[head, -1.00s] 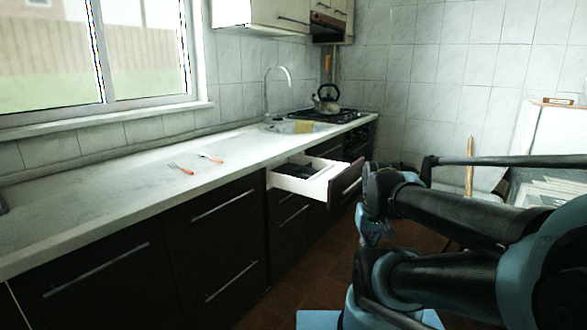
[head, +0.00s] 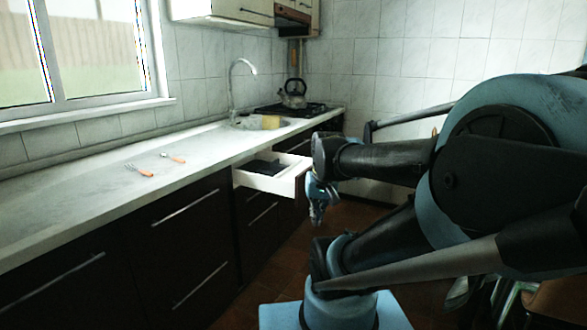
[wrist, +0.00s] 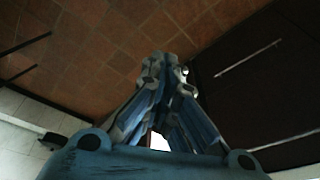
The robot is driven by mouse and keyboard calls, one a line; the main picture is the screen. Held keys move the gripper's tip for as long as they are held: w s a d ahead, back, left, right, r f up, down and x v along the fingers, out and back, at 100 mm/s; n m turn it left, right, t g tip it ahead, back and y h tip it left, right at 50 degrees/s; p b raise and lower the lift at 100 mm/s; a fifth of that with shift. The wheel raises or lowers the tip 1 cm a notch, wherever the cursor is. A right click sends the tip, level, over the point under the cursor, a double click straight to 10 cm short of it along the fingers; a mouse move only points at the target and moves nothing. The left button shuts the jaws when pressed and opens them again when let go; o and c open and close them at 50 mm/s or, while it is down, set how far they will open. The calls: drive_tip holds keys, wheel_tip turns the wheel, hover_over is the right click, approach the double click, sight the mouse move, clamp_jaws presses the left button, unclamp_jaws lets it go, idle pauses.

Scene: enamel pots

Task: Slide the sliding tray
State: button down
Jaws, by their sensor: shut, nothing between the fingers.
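An open drawer (head: 268,184) with white walls sticks out from the dark counter front in the head view. It appears to be the sliding tray, with a dark insert (head: 262,167) inside. Part of its front is hidden behind my arm. My gripper (head: 317,222) hangs down just right of the drawer and lower than its rim, apart from it as far as I can tell. In the wrist view my gripper (wrist: 166,62) has its fingers together and empty, over the tiled floor. The drawer cannot be clearly made out there.
The white counter (head: 100,185) holds a fork (head: 139,169) and a spoon (head: 173,157). A kettle (head: 293,93) stands on the stove (head: 290,110) beyond the sink. Closed dark cabinet fronts (head: 180,225) run along the left. The brown floor (head: 262,290) between them and me is clear.

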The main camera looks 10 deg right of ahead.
drive_tip(key=w+r+m+t+y, duration=0.1)
drive_tip(key=w+r, duration=0.2)
drive_tip(key=w, duration=0.7)
drive_tip(key=w+r+m+t, duration=0.1)
drive_tip(key=w+r, duration=0.3)
drive_tip(key=w, duration=0.6)
drive_tip(key=m+t, duration=0.2)
drive_tip(key=m, duration=0.1)
approach(291, 170)
drive_tip(key=shift+y, duration=0.3)
drive_tip(key=d+f, duration=0.1)
drive_tip(key=f, duration=0.2)
drive_tip(key=w+d+f, duration=0.1)
drive_tip(key=shift+d+f, duration=0.3)
drive_tip(key=shift+f, duration=0.05)
drive_tip(key=shift+w+a, duration=0.7)
drive_tip(key=shift+a, duration=0.3)
drive_tip(key=shift+w+a, duration=0.4)
drive_tip(key=shift+a, duration=0.15)
drive_tip(key=shift+w+r, duration=0.1)
